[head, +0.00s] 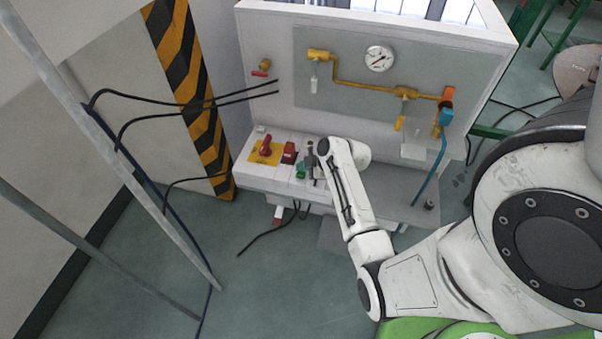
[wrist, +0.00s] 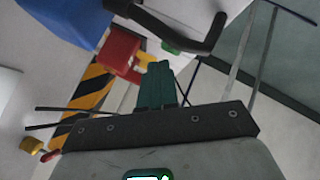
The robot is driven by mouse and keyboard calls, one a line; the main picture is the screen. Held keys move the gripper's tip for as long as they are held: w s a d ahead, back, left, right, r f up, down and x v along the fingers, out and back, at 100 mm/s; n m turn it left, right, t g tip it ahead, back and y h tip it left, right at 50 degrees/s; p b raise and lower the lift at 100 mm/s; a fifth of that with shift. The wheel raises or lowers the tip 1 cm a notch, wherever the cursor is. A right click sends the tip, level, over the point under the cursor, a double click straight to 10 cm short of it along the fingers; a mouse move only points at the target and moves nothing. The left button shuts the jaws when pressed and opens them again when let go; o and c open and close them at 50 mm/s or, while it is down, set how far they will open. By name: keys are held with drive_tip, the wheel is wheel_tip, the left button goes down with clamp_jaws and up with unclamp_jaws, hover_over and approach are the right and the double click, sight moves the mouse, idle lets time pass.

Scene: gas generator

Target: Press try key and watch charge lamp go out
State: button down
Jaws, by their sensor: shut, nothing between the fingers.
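A white console (head: 250,176) carries a red rotary switch on a yellow plate (head: 257,157), a red block (head: 289,152) and a small green part (head: 301,171). I cannot tell which part is the try key or the charge lamp. My gripper (head: 312,162) is over the console, just right of the green part. In the wrist view its teal fingers (wrist: 160,68) are shut and empty. Near their tips show a red block (wrist: 119,50), a green button (wrist: 171,47) and a black bent handle (wrist: 185,45). Contact cannot be told.
Above the console a panel holds yellow pipes (head: 335,75), a gauge (head: 380,58) and a blue hose (head: 431,175). Black cables (head: 190,104) run to the left. A striped post (head: 190,80) stands at left. A blue shape (wrist: 65,18) fills the wrist view's upper left.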

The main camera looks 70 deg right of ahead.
sight(303, 175)
idle(0.3)
drive_tip(key=shift+f+b, duration=0.4)
drive_tip(key=shift+b, duration=0.15)
drive_tip(key=shift+f+b, duration=0.5)
idle(0.8)
drive_tip(key=shift+r, duration=0.1)
drive_tip(key=shift+r+p, duration=0.6)
drive_tip(key=shift+r, duration=0.2)
drive_tip(key=shift+r, duration=0.15)
drive_tip(key=shift+r+p, duration=1.85)
drive_tip(key=shift+r, duration=0.55)
